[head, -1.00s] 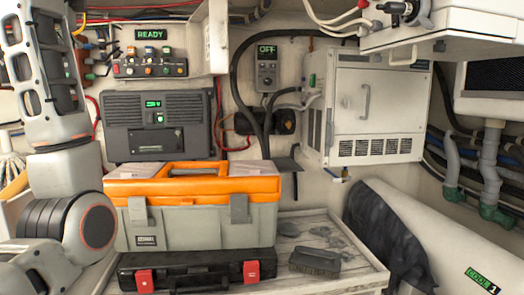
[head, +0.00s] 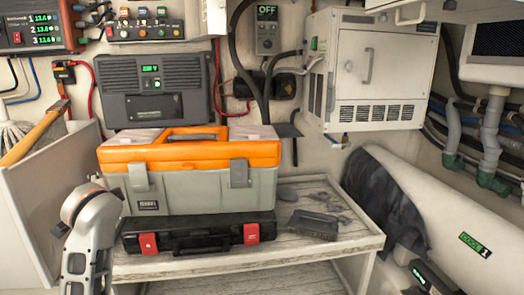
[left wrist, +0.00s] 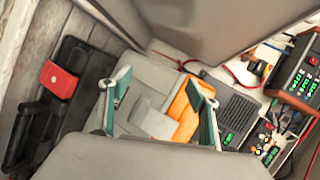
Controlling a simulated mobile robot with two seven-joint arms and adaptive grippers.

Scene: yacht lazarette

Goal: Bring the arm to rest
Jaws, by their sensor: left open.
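My left arm (head: 90,230) is folded low at the left of the head view, in front of the shelf's left end. Its gripper is outside that view. In the left wrist view my left gripper (left wrist: 160,79) is open, its two teal-lined fingers apart with nothing held. The grey and orange toolbox (left wrist: 181,105) shows beyond and between the fingers. My right gripper is in neither view.
The orange-lidded toolbox (head: 200,190) stands on a black case (head: 196,236) with red latches, on a wooden shelf (head: 330,247). A dark brush (head: 313,225) lies right of it. A white cabinet (head: 375,70) hangs at right. A white partition (head: 35,225) stands at left.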

